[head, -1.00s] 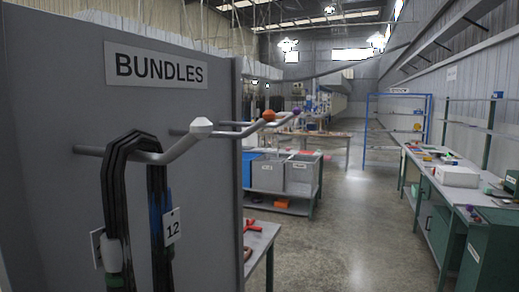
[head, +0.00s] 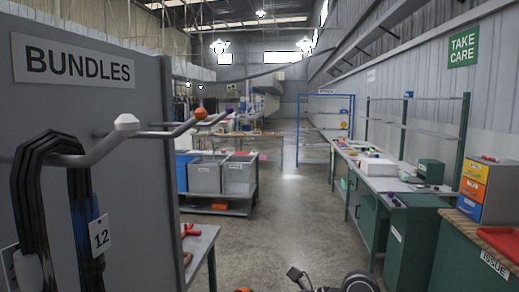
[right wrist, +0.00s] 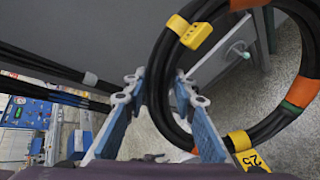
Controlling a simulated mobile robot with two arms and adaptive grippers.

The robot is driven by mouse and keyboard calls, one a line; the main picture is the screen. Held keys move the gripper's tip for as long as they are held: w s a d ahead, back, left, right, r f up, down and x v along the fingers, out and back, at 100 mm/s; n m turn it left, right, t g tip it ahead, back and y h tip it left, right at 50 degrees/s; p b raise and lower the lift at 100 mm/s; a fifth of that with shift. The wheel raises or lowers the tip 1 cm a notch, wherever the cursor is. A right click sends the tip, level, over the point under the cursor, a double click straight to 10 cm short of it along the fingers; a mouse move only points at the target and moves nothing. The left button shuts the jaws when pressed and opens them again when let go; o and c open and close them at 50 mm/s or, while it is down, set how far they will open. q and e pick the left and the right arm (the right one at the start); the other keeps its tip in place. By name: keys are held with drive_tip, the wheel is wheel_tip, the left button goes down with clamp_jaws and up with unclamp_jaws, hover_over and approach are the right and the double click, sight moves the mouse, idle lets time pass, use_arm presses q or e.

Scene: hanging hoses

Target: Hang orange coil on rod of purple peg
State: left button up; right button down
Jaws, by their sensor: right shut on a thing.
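The orange coil (right wrist: 165,75) is a black hose loop with orange bands and yellow tags, one reading 25. In the right wrist view it lies between the two fingers of my right gripper (right wrist: 159,88), which is shut on it. The loop hangs to the right side of that view, partly cut off. In the head view the purple peg (head: 229,114) is a small purple tip behind the orange-tipped peg (head: 200,114); its rod is mostly hidden. Dark parts at the bottom edge of the head view seem to be my right arm. My left gripper is not in view.
The BUNDLES panel (head: 95,150) fills the left. Its near white-tipped rod (head: 126,122) carries a black bundle (head: 40,190) tagged 12. A cart with grey bins (head: 205,178) stands beyond. A workbench (head: 375,175) lines the right. The aisle floor between is clear.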

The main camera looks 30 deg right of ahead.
drive_tip(key=w+d+r+n+t+y, duration=0.1)
drive_tip(key=w+r+n, duration=0.3)
drive_tip(key=r, duration=0.4)
drive_tip(key=w+d+r+n+t+y, duration=0.1)
drive_tip(key=w+d+r+n, duration=0.2)
drive_tip(key=r, duration=0.5)
drive_tip(key=w+d+r+n+t+y+b, duration=0.1)
drive_tip(key=d+r+n, duration=0.2)
drive_tip(key=r, duration=0.8)
drive_tip(key=w+d+r+n+t+y+b, duration=0.1)
drive_tip(key=d+r+n+y, duration=0.1)
drive_tip(key=r, duration=0.8)
drive_tip(key=w+a+f, duration=0.2)
drive_tip(key=w+a, duration=0.2)
drive_tip(key=a, duration=0.3)
drive_tip(key=w+a+f, duration=0.3)
drive_tip(key=w+a, duration=0.2)
drive_tip(key=a, duration=0.2)
drive_tip(key=shift+f+p, duration=0.15)
drive_tip(key=shift+p, duration=0.3)
